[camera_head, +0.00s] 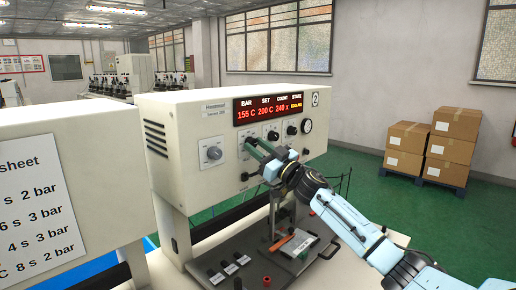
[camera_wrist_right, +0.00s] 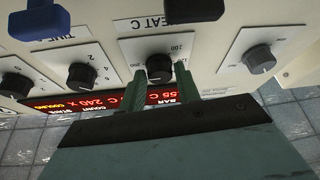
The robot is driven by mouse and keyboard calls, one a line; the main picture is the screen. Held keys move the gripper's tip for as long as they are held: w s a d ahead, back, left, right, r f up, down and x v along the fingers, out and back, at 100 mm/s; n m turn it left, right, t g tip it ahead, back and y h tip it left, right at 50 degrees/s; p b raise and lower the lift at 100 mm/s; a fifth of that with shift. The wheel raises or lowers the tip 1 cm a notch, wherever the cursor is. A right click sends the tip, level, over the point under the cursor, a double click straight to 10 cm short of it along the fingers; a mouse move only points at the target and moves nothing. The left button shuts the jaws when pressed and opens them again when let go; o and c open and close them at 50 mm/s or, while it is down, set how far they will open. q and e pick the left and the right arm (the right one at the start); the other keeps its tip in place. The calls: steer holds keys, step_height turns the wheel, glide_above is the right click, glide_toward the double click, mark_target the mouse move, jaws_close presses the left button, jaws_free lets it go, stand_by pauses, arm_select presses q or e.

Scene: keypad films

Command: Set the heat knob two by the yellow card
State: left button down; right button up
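In the head view my right gripper (camera_head: 250,145) hides most of that knob. I see no yellow card. My left gripper is out of view.
A time knob (camera_wrist_right: 82,76) and a grey knob (camera_wrist_right: 260,58) flank the heat knob. A white printed sheet (camera_head: 35,215) hangs on the nearer machine at left. An orange strip (camera_head: 281,243) lies on the press bed. Cardboard boxes (camera_head: 450,148) stand at right.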

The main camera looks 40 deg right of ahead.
steer(key=c, duration=0.6)
steer(key=shift+n, duration=0.6)
steer(key=n+y, duration=0.1)
steer(key=n, duration=0.1)
steer(key=n+g+y+p, duration=0.1)
steer(key=n, duration=0.2)
steer(key=shift+d+r+n+y, duration=0.2)
steer(key=shift+n+y, duration=0.1)
steer(key=shift+y, duration=0.1)
steer(key=n+g+y, duration=0.1)
steer(key=n, duration=0.1)
steer(key=n+g+p, duration=0.1)
steer(key=n, duration=0.1)
steer(key=shift+d+n+y, duration=0.1)
steer(key=shift+n+y, duration=0.2)
steer(key=shift+y, duration=0.1)
steer(key=n+g+p, duration=0.1)
steer(key=n, duration=0.1)
steer(key=n+g+p, duration=0.1)
steer(key=n, duration=0.2)
steer(key=shift+r+y, duration=0.2)
steer(key=shift+y, duration=0.1)
steer(key=n+p, duration=0.1)
steer(key=n, duration=0.1)
steer(key=n+g+h+p, duration=0.1)
steer(key=n, duration=0.1)
steer(key=shift+r+n+g, duration=0.1)
steer(key=shift+n+g, duration=0.2)
steer(key=shift+n, duration=0.1)
